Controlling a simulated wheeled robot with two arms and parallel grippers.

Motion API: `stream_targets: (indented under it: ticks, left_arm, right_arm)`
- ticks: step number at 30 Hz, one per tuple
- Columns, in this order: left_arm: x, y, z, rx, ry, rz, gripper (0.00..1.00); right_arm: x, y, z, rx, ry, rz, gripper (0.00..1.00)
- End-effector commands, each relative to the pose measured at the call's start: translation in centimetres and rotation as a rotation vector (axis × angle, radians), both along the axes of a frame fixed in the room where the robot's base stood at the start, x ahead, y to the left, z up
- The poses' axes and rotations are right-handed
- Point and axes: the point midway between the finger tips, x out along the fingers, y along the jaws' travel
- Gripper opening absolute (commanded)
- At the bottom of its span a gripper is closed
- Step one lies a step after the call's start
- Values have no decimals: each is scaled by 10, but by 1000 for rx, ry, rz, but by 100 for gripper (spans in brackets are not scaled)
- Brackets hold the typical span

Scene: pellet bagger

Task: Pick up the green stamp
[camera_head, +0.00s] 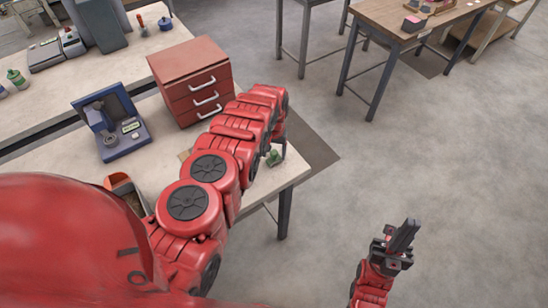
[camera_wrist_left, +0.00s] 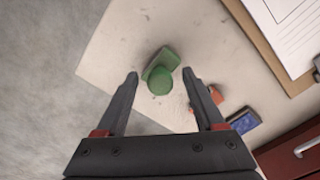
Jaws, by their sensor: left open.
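The green stamp (camera_wrist_left: 160,80), with a round green knob and a green base, stands on the pale bench top near its corner in the left wrist view. My left gripper (camera_wrist_left: 160,75) is open and empty, its two fingers either side of the knob in the picture with gaps on both sides. I cannot tell the height gap between the fingertips and the stamp. In the head view the green stamp (camera_head: 274,158) shows beside my left arm, which hides most of the left gripper. My right gripper (camera_head: 402,236) hangs over the floor, away from the bench, with nothing visible in it.
A red drawer cabinet (camera_head: 187,70) and a blue device (camera_head: 118,128) stand on the bench. In the left wrist view a small red item (camera_wrist_left: 215,96), a blue pad (camera_wrist_left: 244,121) and a clipboard (camera_wrist_left: 270,40) lie right of the stamp. The bench edge is close to the left.

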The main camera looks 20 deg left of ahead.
Motion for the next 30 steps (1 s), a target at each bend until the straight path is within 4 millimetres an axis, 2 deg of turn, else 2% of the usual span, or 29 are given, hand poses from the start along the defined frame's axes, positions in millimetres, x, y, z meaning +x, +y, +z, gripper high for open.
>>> stream_targets:
  ticks: [2,13,30]
  left_arm:
    - [0,0,0,0,0,0,68]
    - [0,0,0,0,0,0,2]
    - [4,1,5,0,-1,0,0]
  right_arm:
    - [0,0,0,0,0,0,0]
    - [0,0,0,0,0,0,0]
    - [0,0,-3,0,0,0,0]
